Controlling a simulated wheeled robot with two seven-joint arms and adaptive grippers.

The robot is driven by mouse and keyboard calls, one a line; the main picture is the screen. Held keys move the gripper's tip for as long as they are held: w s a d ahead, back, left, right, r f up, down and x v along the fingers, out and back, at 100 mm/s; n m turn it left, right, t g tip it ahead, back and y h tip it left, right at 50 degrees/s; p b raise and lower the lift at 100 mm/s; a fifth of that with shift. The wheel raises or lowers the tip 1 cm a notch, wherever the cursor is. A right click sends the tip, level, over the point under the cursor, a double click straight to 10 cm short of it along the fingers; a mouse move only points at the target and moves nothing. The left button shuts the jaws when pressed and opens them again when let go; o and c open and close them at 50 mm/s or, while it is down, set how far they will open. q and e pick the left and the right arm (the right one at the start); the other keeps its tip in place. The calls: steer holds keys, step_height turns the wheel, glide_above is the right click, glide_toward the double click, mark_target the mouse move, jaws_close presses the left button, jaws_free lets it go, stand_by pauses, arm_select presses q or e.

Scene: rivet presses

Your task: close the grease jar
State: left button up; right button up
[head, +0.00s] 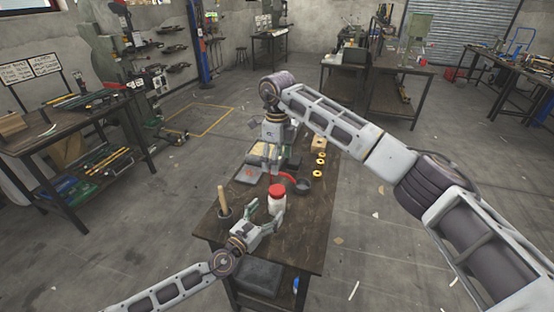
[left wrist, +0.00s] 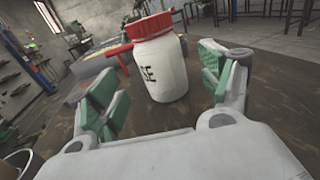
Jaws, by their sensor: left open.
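The grease jar (head: 277,203) is a white jar standing upright on the dark work table (head: 300,240). Its red lid (head: 277,190) sits on top; I cannot tell how tight it is. In the left wrist view the jar (left wrist: 160,75) shows dark lettering, with the red lid (left wrist: 149,26) above. My left gripper (head: 266,211) is open at the near side of the jar. Its green-padded fingers stand left and right of the jar, with gaps on both sides.
A dark cup with a wooden handle (head: 222,200) stands left of my left gripper. A red curved piece (head: 287,179) and a dark round cup (head: 303,186) lie behind the jar. Several yellow rings (head: 318,174) line the right edge. The table's near right is bare.

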arm_select(q)
steer(key=shift+v, duration=2.75)
steer(key=shift+s, duration=0.1)
